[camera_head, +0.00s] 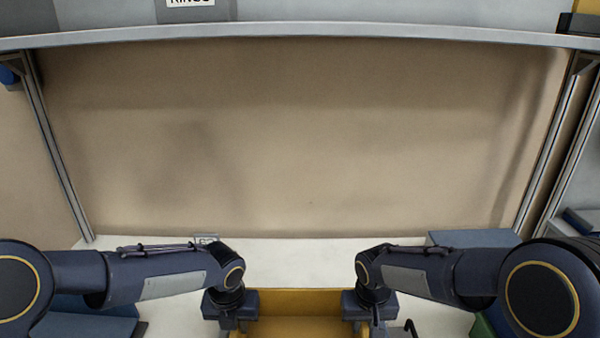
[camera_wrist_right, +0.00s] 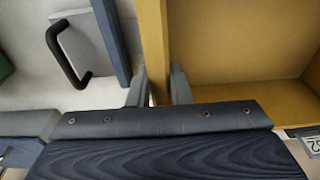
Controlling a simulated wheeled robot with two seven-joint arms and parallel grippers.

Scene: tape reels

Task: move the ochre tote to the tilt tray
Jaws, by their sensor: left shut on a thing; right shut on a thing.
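The ochre tote (camera_head: 296,302) is at the bottom middle of the head view, between my two grippers, and its near part is cut off by the frame edge. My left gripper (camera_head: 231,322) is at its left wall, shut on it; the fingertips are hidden. My right gripper (camera_head: 368,322) is at its right wall. In the right wrist view the right gripper's fingers (camera_wrist_right: 158,85) stand on either side of the tote's wall (camera_wrist_right: 153,40), shut on it. The tote's visible inside looks empty. I cannot make out the tilt tray for certain.
A blue box (camera_head: 465,238) stands at the back right and blue items (camera_head: 95,318) lie at the left. A grey piece with a black handle (camera_wrist_right: 68,55) is beside the tote in the right wrist view. The white tabletop (camera_head: 300,255) behind the tote is clear. A shelf (camera_head: 300,32) crosses above.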

